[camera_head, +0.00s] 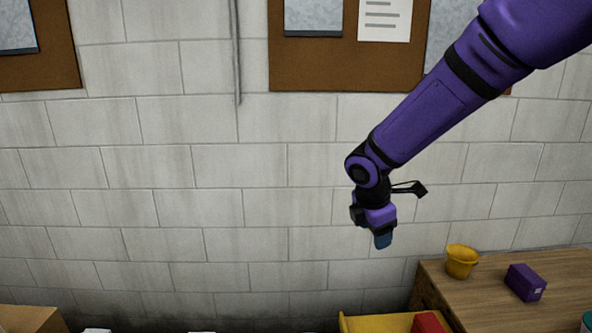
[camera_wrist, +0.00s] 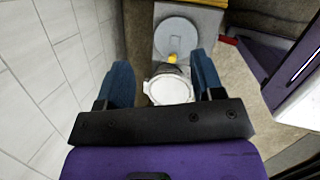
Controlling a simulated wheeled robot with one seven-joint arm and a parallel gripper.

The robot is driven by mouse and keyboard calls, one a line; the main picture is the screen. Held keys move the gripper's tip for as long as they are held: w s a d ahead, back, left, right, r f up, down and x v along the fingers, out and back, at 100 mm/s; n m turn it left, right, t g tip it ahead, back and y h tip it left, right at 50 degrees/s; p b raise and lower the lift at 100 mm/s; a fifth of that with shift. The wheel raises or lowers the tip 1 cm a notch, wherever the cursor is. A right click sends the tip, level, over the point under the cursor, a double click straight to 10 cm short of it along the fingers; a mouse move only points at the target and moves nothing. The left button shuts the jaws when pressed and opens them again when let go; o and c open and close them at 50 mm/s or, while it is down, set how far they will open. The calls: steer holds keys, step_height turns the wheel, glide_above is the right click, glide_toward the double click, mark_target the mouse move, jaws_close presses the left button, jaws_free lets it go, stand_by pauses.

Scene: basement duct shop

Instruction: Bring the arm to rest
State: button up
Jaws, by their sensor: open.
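My purple arm reaches in from the upper right of the head view and bends downward at the wrist. My gripper (camera_head: 383,240) hangs in the air in front of the block wall, left of the wooden bench and above its top. In the wrist view my gripper (camera_wrist: 165,72) shows two blue fingers spread well apart. Nothing is held between them. A white round container (camera_wrist: 171,88) shows in the gap, on or near the floor far below, apart from the fingers.
The wooden bench (camera_head: 560,291) carries a yellow bucket (camera_head: 461,263) and a purple box (camera_head: 525,283). A yellow tray or bin (camera_head: 375,324) with a red item (camera_head: 428,322) is at the bottom edge. The block wall (camera_head: 240,165) stands behind; pinboards hang above.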

steer(key=s+d+r+m+t, duration=0.1)
steer(key=s+d+r+m, duration=0.95)
steer(key=s+r, duration=0.25)
steer(key=s+d+r+m+y, duration=0.1)
steer(key=s+m, duration=0.4)
steer(key=s, duration=0.2)
steer(key=s+d+r+m+t+y, duration=0.1)
steer(key=s+m, duration=0.4)
steer(key=s, duration=0.2)
steer(key=shift+d+r+m+t, duration=0.3)
steer(key=shift+m, duration=0.05)
